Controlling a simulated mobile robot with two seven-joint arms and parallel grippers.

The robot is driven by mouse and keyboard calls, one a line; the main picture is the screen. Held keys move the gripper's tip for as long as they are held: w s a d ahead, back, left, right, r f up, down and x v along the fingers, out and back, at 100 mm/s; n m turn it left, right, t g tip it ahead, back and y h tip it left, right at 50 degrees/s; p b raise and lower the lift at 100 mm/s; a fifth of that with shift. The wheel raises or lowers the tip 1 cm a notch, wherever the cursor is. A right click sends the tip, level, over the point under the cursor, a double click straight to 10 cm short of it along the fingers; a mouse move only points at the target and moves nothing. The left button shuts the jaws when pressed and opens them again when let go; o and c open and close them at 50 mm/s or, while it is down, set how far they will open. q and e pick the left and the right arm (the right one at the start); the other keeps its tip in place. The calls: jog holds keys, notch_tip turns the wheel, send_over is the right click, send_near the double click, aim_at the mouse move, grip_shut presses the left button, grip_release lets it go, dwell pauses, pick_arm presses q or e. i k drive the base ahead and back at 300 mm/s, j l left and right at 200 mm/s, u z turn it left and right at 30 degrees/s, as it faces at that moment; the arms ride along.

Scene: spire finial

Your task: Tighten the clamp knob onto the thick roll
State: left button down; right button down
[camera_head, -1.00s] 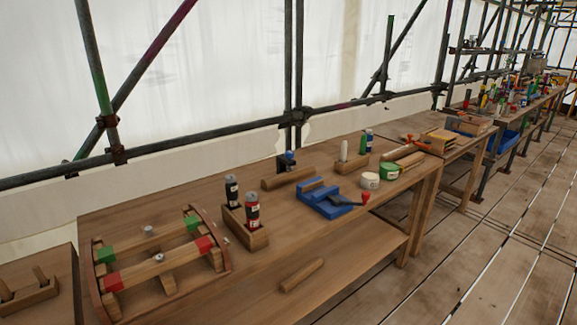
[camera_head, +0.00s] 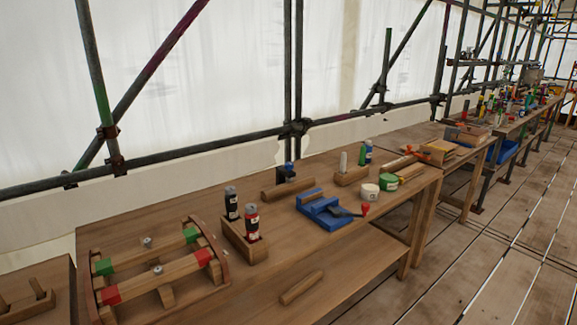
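Neither of my grippers is in view. A dark clamp with a blue knob (camera_head: 289,167) stands on the workbench near its back edge. A wooden roll (camera_head: 288,187) lies on the benchtop just in front of it; whether they touch is unclear. At the bench's left end is a wooden frame (camera_head: 222,256) with red and green blocks and two small silver knobs (camera_head: 147,242). I cannot tell which of these is the task's clamp knob or thick roll.
A blue vise (camera_head: 322,210) with a red-ended handle sits mid-bench. A white tub (camera_head: 369,192) and green tape (camera_head: 388,182) stand to the right. Scaffold poles (camera_head: 293,70) rise behind. Plank floor (camera_head: 490,260) is open at right.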

aim_at(290, 167)
jog(key=i+l, duration=0.15)
jog(key=l, duration=0.2)
jog(key=i+l, duration=0.15)
jog(key=l, duration=0.15)
jog(key=i+l, duration=0.15)
jog(key=l, duration=0.2)
jog(key=i+l, duration=0.15)
jog(key=l, duration=0.2)
jog(key=i+l, duration=0.15)
jog(key=l, duration=0.2)
jog(key=u, duration=1.3)
